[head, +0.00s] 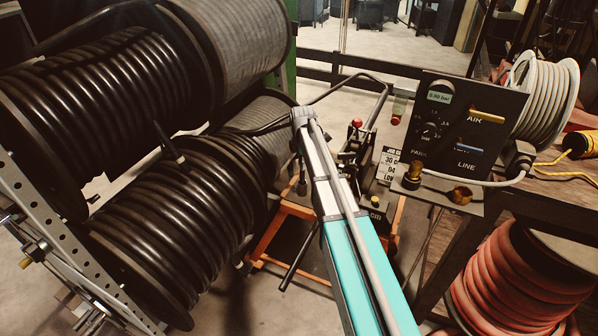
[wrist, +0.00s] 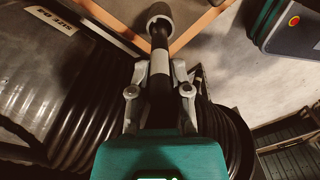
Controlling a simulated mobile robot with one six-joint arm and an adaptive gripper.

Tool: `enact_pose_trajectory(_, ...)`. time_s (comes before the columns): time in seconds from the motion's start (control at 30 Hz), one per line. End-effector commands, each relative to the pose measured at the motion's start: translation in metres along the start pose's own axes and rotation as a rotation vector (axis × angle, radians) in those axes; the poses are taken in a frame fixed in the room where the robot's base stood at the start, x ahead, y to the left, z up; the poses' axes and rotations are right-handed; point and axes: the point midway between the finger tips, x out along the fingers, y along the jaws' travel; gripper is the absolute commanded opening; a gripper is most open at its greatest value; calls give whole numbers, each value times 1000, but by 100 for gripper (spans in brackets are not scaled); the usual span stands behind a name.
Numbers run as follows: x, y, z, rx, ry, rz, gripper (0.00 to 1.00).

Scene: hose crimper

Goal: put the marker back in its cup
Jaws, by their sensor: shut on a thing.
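In the wrist view my gripper (wrist: 160,78) is shut on a dark, slim cylinder with a pale grey band, which I take to be the marker (wrist: 160,68). It points away from the gripper and ends in a wider grey, round end. In the head view I cannot make out the gripper or the marker clearly. I cannot tell for sure which thing is the marker's cup. A short brass-coloured round holder (head: 461,194) sits on the ledge below the control panel, and a small clear container (head: 400,103) hangs at the panel's left edge.
Large reels of black hose (head: 180,235) fill the left side. The black control panel (head: 455,130) stands right of centre, with levers and a dial. A white hose reel (head: 545,90) and a red hose reel (head: 515,275) are at the right. An orange cart frame (head: 270,245) stands low in the middle.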

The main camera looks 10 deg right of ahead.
Motion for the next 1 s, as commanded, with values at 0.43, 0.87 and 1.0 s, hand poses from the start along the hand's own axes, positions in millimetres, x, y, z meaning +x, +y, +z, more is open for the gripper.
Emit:
enact_pose_trajectory(0.43,32,0,0,1,0,0,0)
enact_pose_trajectory(0.87,33,0,1,1,0,0,0)
enact_pose_trajectory(1.0,35,0,1,1,0,0,30)
